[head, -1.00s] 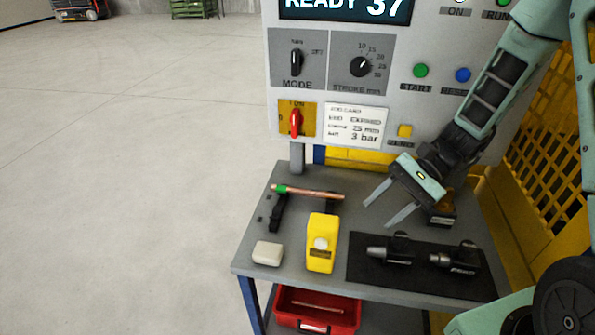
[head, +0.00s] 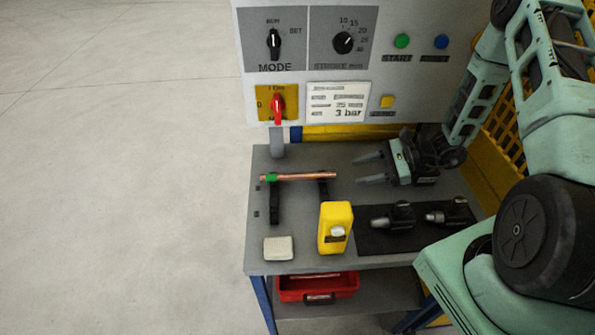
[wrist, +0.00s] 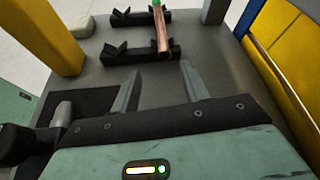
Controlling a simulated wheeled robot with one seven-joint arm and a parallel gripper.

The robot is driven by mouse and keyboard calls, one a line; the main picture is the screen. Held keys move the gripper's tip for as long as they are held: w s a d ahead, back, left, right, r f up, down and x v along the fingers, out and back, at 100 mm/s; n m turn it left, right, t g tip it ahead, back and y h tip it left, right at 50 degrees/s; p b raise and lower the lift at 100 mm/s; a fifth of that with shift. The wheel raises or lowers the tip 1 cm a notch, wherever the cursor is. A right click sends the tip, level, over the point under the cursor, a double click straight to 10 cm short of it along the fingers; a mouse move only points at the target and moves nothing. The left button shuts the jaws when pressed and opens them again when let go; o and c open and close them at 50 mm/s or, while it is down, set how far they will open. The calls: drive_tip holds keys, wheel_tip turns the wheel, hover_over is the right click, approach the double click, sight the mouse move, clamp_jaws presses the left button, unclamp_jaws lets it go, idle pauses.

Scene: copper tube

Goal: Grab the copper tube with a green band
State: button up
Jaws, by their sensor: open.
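The copper tube (head: 305,177) with a green band (head: 271,177) near its left end lies across two black V-shaped supports (head: 275,203) on the grey table. My gripper (head: 363,170) is to the right of the tube, its fingers apart and pointing left towards it, with nothing between them. In the wrist view the tube (wrist: 162,35) lies ahead of my gripper (wrist: 160,78), its bare copper end nearest and its green band (wrist: 157,3) at the top edge. The fingers are apart from the tube.
A yellow device (head: 335,228) and a pale block (head: 278,248) stand in front. A black mat (head: 370,240) holds dark tools at the right. A red bin (head: 318,287) is below. The control panel (head: 330,20) rises behind the table.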

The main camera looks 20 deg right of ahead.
drive_tip(key=p+x, duration=0.1)
drive_tip(key=x, duration=0.1)
drive_tip(key=p+x, duration=0.2)
drive_tip(key=x, duration=0.1)
drive_tip(key=shift+w+r, duration=0.2)
drive_tip(key=shift+w, duration=0.15)
drive_tip(key=shift+w+a+f, duration=0.15)
drive_tip(key=shift+a+f, duration=0.15)
clamp_jaws()
